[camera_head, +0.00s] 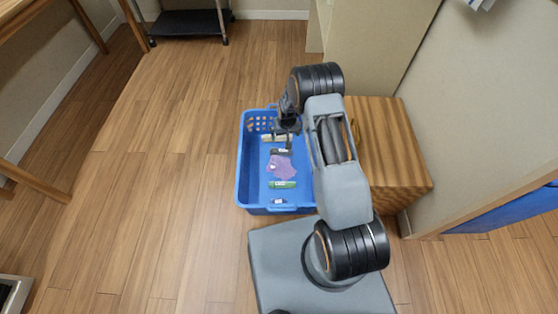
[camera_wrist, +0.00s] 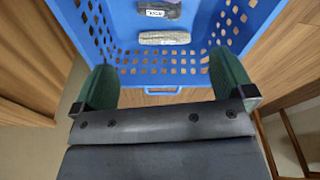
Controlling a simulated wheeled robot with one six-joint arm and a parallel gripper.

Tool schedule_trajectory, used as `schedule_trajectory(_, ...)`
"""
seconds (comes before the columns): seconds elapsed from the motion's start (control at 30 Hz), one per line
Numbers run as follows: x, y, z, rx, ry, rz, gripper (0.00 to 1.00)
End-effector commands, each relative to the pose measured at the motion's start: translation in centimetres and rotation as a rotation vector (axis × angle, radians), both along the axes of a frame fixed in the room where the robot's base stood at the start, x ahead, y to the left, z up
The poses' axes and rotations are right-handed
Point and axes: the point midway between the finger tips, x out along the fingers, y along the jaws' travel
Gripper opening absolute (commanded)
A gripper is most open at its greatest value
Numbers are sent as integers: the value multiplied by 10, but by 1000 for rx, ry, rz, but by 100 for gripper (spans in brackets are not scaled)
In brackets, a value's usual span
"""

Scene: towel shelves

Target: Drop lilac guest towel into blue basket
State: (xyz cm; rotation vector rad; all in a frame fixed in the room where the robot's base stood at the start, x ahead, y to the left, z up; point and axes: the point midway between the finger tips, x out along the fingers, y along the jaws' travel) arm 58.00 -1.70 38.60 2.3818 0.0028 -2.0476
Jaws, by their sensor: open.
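The blue basket (camera_head: 242,172) stands on the floor in the head view, and its perforated end wall shows in the wrist view (camera_wrist: 165,70). A lilac cloth (camera_head: 282,167), which looks like the lilac guest towel, lies crumpled inside on the basket floor among other items. My gripper (camera_head: 286,128) is over the far end of the basket. In the wrist view its two green fingers (camera_wrist: 165,85) are wide apart with nothing between them. The cloth is apart from my gripper and cannot be made out clearly in the wrist view.
The basket also holds a green-and-white item (camera_head: 283,185), a dark labelled item (camera_wrist: 160,10) and a pale speckled roll (camera_wrist: 165,38). A wooden box (camera_head: 405,150) stands right of the basket. A dark low shelf (camera_head: 188,22) is at the back. Floor left of the basket is clear.

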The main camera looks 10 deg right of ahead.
Motion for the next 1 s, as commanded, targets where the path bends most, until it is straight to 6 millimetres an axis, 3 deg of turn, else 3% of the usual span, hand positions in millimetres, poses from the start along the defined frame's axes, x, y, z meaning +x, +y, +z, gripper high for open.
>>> schedule_trajectory(0.1, -4, 0, 28, 0, -1, 0, 100)
schedule_trajectory(0.4, -10, 0, 65, 0, 1, 0, 100)
schedule_trajectory(1.0, -12, 0, 73, 0, 2, 0, 100)
